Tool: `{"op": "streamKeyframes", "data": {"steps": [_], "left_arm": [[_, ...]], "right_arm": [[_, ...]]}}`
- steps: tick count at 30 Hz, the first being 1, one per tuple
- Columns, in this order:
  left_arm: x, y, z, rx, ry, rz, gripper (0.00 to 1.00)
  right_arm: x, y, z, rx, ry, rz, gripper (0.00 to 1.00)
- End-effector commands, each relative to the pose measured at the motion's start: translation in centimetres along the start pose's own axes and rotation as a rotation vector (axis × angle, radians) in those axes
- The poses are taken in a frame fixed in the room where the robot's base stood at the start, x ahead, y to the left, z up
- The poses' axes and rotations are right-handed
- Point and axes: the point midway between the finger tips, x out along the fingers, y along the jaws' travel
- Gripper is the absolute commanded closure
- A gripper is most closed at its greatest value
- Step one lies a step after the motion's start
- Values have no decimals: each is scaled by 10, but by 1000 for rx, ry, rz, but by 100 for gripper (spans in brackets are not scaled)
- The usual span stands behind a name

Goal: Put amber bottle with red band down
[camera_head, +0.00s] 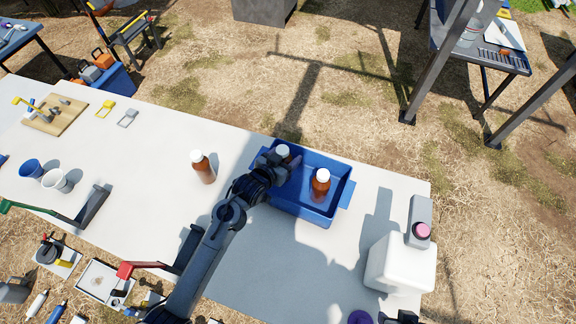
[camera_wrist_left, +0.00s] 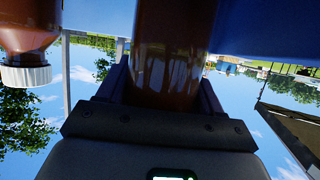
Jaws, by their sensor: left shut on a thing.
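My left gripper (camera_head: 279,163) is at the left end of the blue tray (camera_head: 303,215). It is shut on an amber bottle with a white cap (camera_head: 283,151), mostly hidden behind the gripper in the head view. The left wrist view shows the brown body of the held bottle (camera_wrist_left: 168,50) between the two fingers; I cannot make out a red band on it. I cannot tell whether its base touches the tray floor. A second amber bottle (camera_head: 320,187) stands in the tray to the right. My right gripper is not in view.
Another amber bottle (camera_head: 203,167) stands on the pale table left of the tray. Two cups (camera_head: 55,180) and a wooden board (camera_head: 56,116) are at the left. The table between cups and tray is mostly clear.

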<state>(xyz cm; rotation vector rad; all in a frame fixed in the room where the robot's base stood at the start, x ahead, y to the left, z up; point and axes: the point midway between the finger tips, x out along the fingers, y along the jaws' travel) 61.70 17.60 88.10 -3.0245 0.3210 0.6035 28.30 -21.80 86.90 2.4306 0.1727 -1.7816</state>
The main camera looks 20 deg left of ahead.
Motion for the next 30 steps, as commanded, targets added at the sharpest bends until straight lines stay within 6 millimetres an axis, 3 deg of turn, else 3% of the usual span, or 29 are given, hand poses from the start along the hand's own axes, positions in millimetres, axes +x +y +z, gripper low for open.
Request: {"op": "streamKeyframes", "data": {"steps": [5, 14, 27, 28, 30], "left_arm": [[4, 0, 7, 0, 3, 0, 79], [16, 0, 37, 1, 3, 0, 79], [18, 0, 42, 1, 2, 0, 79], [18, 0, 43, 1, 0, 0, 31], [18, 0, 42, 1, 0, 0, 20]], "right_arm": [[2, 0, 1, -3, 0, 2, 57], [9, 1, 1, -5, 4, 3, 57], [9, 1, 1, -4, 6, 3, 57], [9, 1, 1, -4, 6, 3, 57], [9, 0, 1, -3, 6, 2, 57]]}}
